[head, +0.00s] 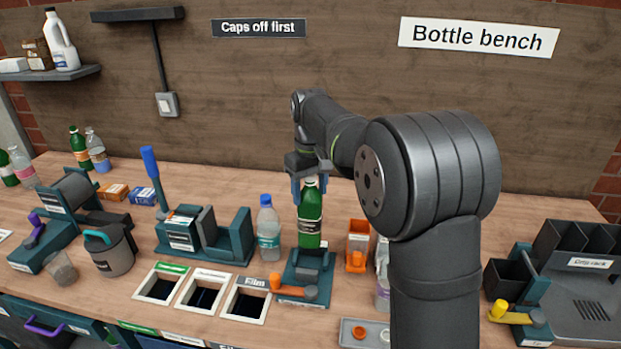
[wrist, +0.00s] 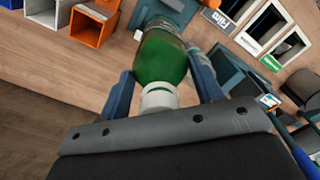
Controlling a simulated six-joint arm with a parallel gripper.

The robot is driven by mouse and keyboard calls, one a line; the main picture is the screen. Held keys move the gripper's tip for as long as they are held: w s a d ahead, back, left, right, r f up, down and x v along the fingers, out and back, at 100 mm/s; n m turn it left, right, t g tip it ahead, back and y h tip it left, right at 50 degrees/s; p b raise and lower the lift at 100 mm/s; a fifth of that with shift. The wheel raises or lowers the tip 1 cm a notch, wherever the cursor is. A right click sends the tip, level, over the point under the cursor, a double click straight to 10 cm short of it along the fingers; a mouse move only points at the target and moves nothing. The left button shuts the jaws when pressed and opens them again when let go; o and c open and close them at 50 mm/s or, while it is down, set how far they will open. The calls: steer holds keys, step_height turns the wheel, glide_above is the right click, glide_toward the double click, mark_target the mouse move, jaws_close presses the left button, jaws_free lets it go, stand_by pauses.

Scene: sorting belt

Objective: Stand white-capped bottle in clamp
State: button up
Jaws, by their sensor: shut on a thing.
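A green bottle with a white cap (head: 311,215) stands upright in my gripper (head: 309,186). My gripper is shut on its upper part from above. The wrist view shows the green bottle (wrist: 160,58) with its white cap (wrist: 158,97) between the two blue fingers of my gripper (wrist: 163,80). The teal clamp (head: 306,268) with an orange lever (head: 290,292) is directly below the bottle. The bottle's base is at the clamp's upper end; I cannot tell whether it rests in it or hangs just above. The clamp is partly hidden behind the bottle in the wrist view.
A clear bottle with a blue cap (head: 268,235) stands close left of the clamp. An orange bin (head: 358,238) is close right, with another clear bottle (head: 383,275) partly behind my arm. Framed bench openings (head: 203,292) lie front left. A teal machine (head: 205,236) stands further left.

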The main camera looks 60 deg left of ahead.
steer(key=shift+f, duration=4.7)
steer(key=o, duration=1.2)
steer(key=shift+o, duration=0.2)
step_height(320, 180, up, 18)
steer(key=shift+f, duration=0.25)
